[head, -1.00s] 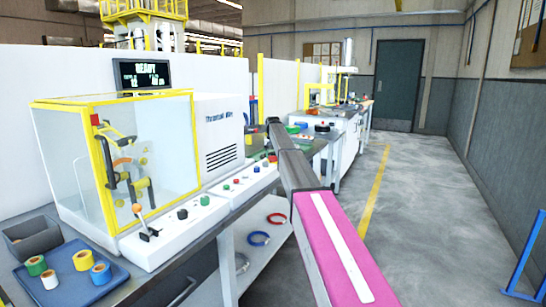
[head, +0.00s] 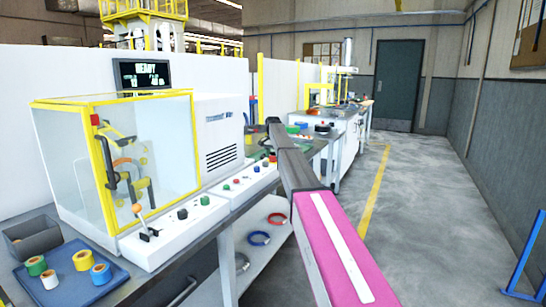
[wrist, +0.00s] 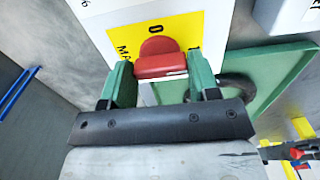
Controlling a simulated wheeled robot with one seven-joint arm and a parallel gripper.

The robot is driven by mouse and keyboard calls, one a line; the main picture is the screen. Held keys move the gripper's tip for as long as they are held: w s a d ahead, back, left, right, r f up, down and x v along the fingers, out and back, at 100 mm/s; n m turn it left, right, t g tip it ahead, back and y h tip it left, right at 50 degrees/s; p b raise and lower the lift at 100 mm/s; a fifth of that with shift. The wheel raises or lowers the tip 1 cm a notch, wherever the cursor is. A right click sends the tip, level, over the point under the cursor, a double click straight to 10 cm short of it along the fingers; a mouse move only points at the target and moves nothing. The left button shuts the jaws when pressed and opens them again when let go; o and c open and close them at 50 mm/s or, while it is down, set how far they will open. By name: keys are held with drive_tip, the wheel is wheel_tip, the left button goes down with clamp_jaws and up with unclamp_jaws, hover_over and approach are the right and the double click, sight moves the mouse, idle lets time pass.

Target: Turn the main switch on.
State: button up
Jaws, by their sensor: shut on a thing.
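The main switch is a red knob (wrist: 160,66) on a yellow plate (wrist: 185,28) in the wrist view. The plate shows a "0" above the knob, part of a "1" to its right and the letters "MA" at the left. My gripper (wrist: 160,60) has its green fingers on the two sides of the knob and is shut on it. In the head view my arm hides the gripper, and I cannot make out the switch there.
A green tray (wrist: 285,75) with a dark ring lies right of the switch in the wrist view. In the head view, a yellow-framed glass machine (head: 60,150), a control box (head: 172,235) and a blue tray (head: 50,285) stand on the left bench.

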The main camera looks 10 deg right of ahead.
drive_tip(key=o, duration=0.9)
drive_tip(key=shift+r, duration=0.1)
wheel_tip(320, 180, up, 11)
drive_tip(key=shift+f, duration=0.15)
